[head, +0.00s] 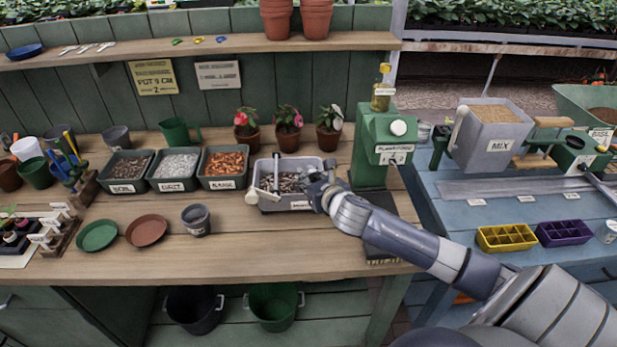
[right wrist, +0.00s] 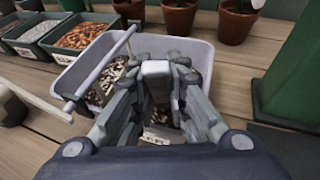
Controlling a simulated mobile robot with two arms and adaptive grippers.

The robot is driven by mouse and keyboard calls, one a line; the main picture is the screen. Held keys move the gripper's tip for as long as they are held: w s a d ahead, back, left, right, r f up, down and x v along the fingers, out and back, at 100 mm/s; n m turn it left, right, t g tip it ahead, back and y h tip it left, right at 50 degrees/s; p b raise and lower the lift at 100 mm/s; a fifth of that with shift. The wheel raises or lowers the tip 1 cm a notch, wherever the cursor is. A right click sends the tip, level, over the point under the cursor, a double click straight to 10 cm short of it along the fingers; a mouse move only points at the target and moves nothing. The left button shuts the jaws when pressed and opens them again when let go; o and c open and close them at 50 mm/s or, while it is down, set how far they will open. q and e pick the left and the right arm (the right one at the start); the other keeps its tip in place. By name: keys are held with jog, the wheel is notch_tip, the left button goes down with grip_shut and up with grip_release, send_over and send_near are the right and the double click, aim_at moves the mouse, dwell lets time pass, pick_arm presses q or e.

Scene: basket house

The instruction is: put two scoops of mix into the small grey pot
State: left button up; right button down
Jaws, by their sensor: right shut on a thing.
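The small grey pot (head: 196,221) stands upright on the wooden bench, left of a grey bin (head: 271,206) of dark, pale-flecked material. The bin's label is too small to read. My right gripper (head: 318,188) is at the bin's right side; the right wrist view shows its fingers (right wrist: 160,95) reaching over the bin (right wrist: 196,50). They are shut on a pale grey piece (right wrist: 155,68), mostly hidden. A thin rod (right wrist: 100,70) and a cream handle (right wrist: 36,97) lie at the bin's left side. A large grey container labelled MIX (head: 478,142) stands on the blue table. My left gripper is out of view.
Three labelled trays (head: 175,184) of loose material stand left of the bin. Potted flowers (head: 288,139) stand behind it, and a green dispenser (head: 372,150) is on its right. Green (head: 97,236) and brown (head: 146,231) saucers lie at left. The bench front is clear.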

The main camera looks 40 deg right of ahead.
jog(key=shift+r, duration=0.2)
dwell(0.3)
jog(key=shift+r+p, duration=0.45)
jog(key=shift+r, duration=0.05)
jog(key=shift+s+r+t+p, duration=0.15)
jog(key=shift+r+t+p, duration=0.2)
jog(key=shift+r+p, duration=0.85)
jog(key=shift+s+r+t+p, duration=0.15)
jog(key=shift+r+t+p, duration=0.2)
jog(key=shift+r, duration=1.5)
jog(key=shift+s+r+t+p, duration=0.15)
jog(key=shift+r+t+p, duration=0.15)
jog(key=shift+r+p, duration=0.9)
jog(key=shift+r+b, duration=0.35)
jog(key=shift+a, duration=0.1)
